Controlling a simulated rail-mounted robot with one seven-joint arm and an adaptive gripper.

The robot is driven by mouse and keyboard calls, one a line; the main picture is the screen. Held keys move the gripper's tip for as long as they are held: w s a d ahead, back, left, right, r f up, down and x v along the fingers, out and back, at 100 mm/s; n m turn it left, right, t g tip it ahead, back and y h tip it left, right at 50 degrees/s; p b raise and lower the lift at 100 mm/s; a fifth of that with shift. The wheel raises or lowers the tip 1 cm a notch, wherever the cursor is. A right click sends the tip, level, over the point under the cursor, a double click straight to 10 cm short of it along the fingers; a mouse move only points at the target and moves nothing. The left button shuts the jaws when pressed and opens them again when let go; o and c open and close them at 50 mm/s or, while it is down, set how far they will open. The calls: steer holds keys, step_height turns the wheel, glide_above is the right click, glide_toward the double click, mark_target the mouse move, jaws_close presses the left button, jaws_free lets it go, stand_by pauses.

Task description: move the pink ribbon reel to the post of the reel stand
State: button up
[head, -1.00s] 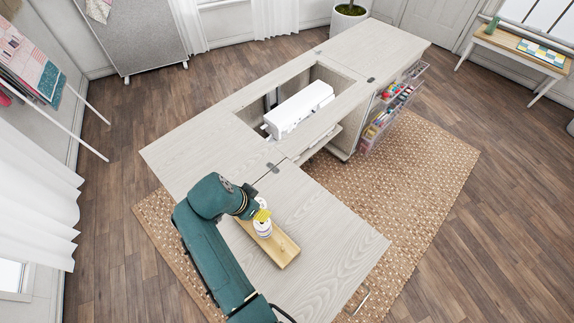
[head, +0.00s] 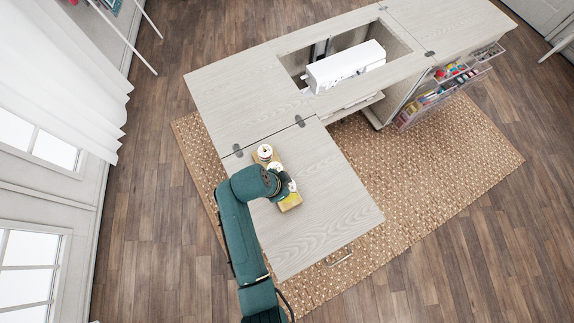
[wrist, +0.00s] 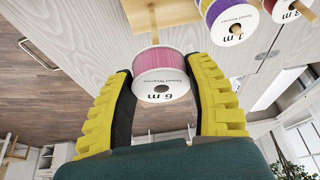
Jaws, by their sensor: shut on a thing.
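The wooden reel stand (wrist: 176,12) shows beyond the reel, with a post (wrist: 153,22) just past the reel's far edge. I cannot tell whether the reel is around the post. In the head view, my wrist covers the middle of the stand (head: 291,204), and the fingers and pink reel are mostly hidden.
A purple reel (wrist: 230,22) and a dark red reel (wrist: 287,10) sit farther along the stand. A white-faced reel (head: 264,151) shows at its far end. The pale cabinet top (head: 335,205) is clear to the right. A white sewing machine (head: 345,65) stands in the cabinet recess.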

steer(key=shift+f, duration=0.8)
steer(key=shift+f+b, duration=0.75)
steer(key=shift+f, duration=0.25)
steer(key=shift+f, duration=0.35)
steer(key=shift+f+b, duration=0.15)
steer(key=shift+b, duration=0.25)
steer(key=o, duration=1.1)
steer(key=shift+c, duration=0.2)
